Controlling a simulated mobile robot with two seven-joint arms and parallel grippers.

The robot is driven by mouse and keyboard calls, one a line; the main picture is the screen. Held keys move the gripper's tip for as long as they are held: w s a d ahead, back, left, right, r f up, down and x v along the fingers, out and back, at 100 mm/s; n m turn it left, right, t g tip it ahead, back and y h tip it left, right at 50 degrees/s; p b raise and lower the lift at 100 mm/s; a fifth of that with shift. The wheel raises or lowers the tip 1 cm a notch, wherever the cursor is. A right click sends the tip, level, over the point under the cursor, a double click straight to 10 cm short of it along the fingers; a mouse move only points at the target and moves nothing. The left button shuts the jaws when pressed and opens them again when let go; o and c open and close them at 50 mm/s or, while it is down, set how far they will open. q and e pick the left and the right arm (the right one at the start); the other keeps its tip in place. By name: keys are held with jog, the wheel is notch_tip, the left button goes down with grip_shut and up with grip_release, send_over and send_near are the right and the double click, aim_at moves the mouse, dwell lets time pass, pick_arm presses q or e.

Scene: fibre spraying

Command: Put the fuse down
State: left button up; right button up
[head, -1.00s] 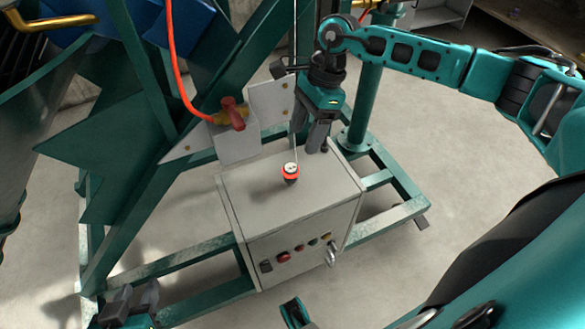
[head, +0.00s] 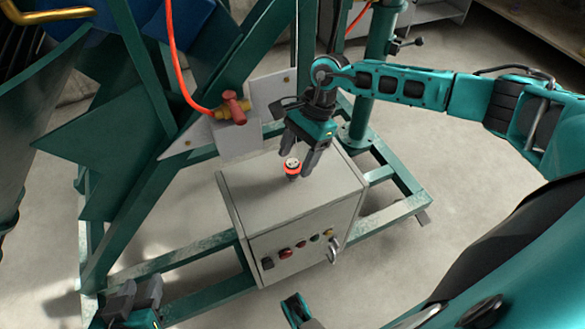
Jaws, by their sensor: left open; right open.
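A small red, round piece with a pale top, which looks like the fuse (head: 292,167), stands on the top of the grey control box (head: 258,195). My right gripper (head: 298,160) comes down from above at a tilt, just behind and to the right of the piece. Its fingers are apart, and the piece shows near the left fingertip. Whether they touch cannot be told. My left gripper (head: 138,296) is at the bottom left, low beside the green frame, open and with nothing seen between its fingers.
The box front has several buttons (head: 286,253) and a metal handle (head: 333,250). A red-handled valve (head: 233,107) with an orange hose (head: 175,65) is behind the box at left. Green frame beams (head: 390,218) surround the box. The box top's front part is clear.

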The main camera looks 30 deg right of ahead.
aim_at(294, 161)
jog(key=x, duration=0.4)
jog(key=shift+w+a+f+b, duration=0.1)
jog(key=shift+f+b, duration=0.25)
jog(key=shift+b, duration=0.05)
jog(key=shift+c, duration=0.4)
jog(key=shift+r, duration=0.1)
jog(key=c, duration=1.1)
